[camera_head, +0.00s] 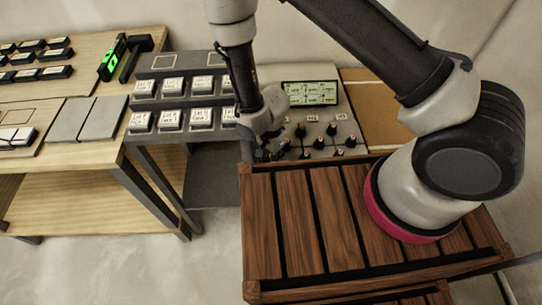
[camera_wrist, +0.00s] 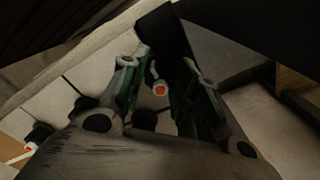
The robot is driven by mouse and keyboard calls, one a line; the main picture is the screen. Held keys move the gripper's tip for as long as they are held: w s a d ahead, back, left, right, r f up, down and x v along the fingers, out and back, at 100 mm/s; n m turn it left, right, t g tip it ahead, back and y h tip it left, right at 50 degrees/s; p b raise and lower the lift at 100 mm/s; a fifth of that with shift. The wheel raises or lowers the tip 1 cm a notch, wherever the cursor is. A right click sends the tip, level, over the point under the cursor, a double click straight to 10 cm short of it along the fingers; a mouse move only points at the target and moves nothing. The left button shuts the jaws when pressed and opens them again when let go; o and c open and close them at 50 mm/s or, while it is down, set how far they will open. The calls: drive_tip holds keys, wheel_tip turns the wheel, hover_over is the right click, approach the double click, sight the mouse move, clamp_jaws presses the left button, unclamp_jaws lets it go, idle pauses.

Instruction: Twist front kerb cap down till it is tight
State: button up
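My gripper (camera_head: 264,150) points down at the left end of the panel with the black caps. In the wrist view my gripper (camera_wrist: 163,62) has its two fingers apart. A small pale post with an orange-red end (camera_wrist: 161,90) shows in the gap between them, and I see no finger touching it. Several black caps (camera_head: 332,129) stand on the grey panel at the right of the head view. The arm hides the panel's left part, and I cannot tell which cap is the front kerb cap.
A lit green display (camera_head: 309,93) stands behind the caps. Labelled blocks (camera_head: 170,121) fill the grey rack to the left. A slatted wooden crate (camera_head: 262,225) lies close in front of the panel. A wooden table (camera_head: 80,165) with tiles is at far left.

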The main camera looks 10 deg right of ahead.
drive_tip(key=shift+o, duration=1.1)
wheel_tip(320, 180, up, 12)
